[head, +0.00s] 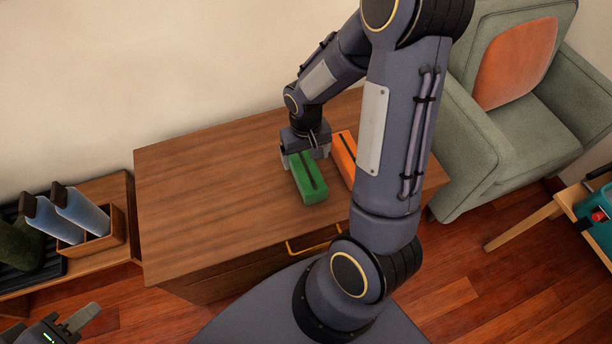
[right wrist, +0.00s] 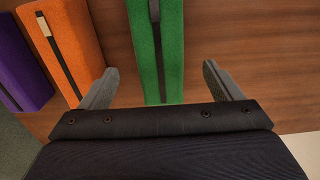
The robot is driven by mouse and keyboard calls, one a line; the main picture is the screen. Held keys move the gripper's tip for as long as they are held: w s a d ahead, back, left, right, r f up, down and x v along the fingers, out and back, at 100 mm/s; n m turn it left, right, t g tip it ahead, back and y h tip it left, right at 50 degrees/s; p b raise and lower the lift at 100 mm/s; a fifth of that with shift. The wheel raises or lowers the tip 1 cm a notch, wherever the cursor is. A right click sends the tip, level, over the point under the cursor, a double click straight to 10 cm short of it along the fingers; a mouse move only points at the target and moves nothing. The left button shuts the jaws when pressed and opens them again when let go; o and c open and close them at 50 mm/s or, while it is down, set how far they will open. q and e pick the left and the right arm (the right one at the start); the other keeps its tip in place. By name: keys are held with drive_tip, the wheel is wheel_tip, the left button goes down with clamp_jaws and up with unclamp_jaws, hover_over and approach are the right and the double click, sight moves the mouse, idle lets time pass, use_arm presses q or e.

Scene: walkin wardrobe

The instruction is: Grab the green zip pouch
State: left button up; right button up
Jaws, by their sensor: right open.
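The green zip pouch (head: 313,190), a long block shape with a dark strip along its top, lies on the wooden cabinet top. My right gripper (head: 304,158) is over its far end, open, with one finger on each side. In the right wrist view the green pouch (right wrist: 174,48) runs between the two spread fingers (right wrist: 162,86), with a gap on both sides; I cannot tell how far down the fingertips reach. My left gripper (head: 80,322) is at the bottom left corner, partly cut off, away from the pouch; its opening is unclear.
An orange pouch (head: 345,145) lies just right of the green one. A purple pouch (right wrist: 20,62) lies beyond it in the right wrist view. The left of the wooden cabinet top (head: 205,200) is clear. A green armchair (head: 480,150) stands right of the cabinet.

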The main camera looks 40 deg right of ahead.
sight(306, 167)
wheel_tip(306, 167, down, 6)
drive_tip(key=shift+r+b, duration=0.1)
drive_tip(key=shift+b, duration=0.95)
drive_tip(key=c, duration=1.2)
